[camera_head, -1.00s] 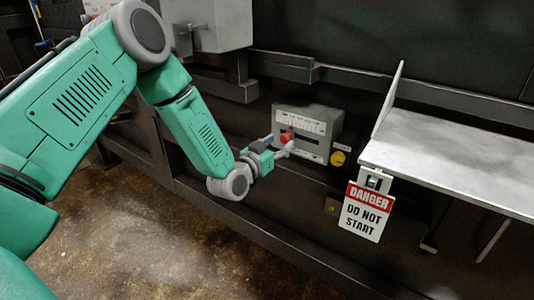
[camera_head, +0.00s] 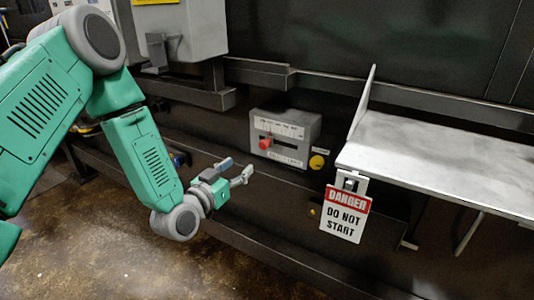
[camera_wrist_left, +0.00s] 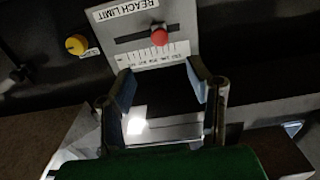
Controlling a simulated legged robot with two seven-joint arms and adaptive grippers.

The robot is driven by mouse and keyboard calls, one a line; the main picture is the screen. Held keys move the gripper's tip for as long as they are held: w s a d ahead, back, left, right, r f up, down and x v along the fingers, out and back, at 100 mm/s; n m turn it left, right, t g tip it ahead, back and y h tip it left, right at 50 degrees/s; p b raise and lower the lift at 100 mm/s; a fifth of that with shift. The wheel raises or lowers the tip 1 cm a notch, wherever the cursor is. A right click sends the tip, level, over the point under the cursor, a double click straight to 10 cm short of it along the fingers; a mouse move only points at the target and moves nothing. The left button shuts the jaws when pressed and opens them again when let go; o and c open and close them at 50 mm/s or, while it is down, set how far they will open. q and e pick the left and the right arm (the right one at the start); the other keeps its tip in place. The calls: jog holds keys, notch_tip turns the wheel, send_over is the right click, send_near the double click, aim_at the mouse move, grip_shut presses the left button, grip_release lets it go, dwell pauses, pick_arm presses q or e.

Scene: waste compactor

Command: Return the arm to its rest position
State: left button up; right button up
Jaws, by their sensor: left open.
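My left arm is green and grey and comes in from the left in the head view. Its gripper (camera_head: 236,171) is open and empty, apart from the grey control box (camera_head: 312,124) and in front of its lower left. The box carries a red knob (camera_head: 265,143) on a slot with a scale. In the left wrist view the open fingers (camera_wrist_left: 166,92) frame the lower part of the panel (camera_wrist_left: 183,15), which reads "REACH LIMIT" upside down. The red knob (camera_wrist_left: 159,37) is beyond the fingertips there. My right gripper is not in view.
A yellow button (camera_head: 317,162) sits right of the box. A metal shelf (camera_head: 440,155) juts out at the right, with a "DANGER DO NOT START" tag (camera_head: 345,215) hanging from it. A dark rail (camera_head: 265,245) runs below. Brown floor (camera_head: 120,245) is clear at lower left.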

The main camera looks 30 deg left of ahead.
pick_arm(q)
jog(key=shift+f, duration=0.1)
jog(key=s+d+f+g+h, duration=0.1)
jog(key=s+d+f+g, duration=0.4)
jog(key=f, duration=0.4)
jog(key=s+d+f+g, duration=0.3)
jog(key=s+f+g, duration=0.1)
jog(key=s+f, duration=0.4)
jog(key=s+f+g, duration=0.3)
jog(key=s+g, duration=0.1)
jog(key=s, duration=0.6)
jog(key=s+f+g+y, duration=0.1)
jog(key=s+f+g, duration=0.3)
jog(key=s, duration=0.6)
jog(key=shift+f+y, duration=0.2)
jog(key=shift+y, duration=0.1)
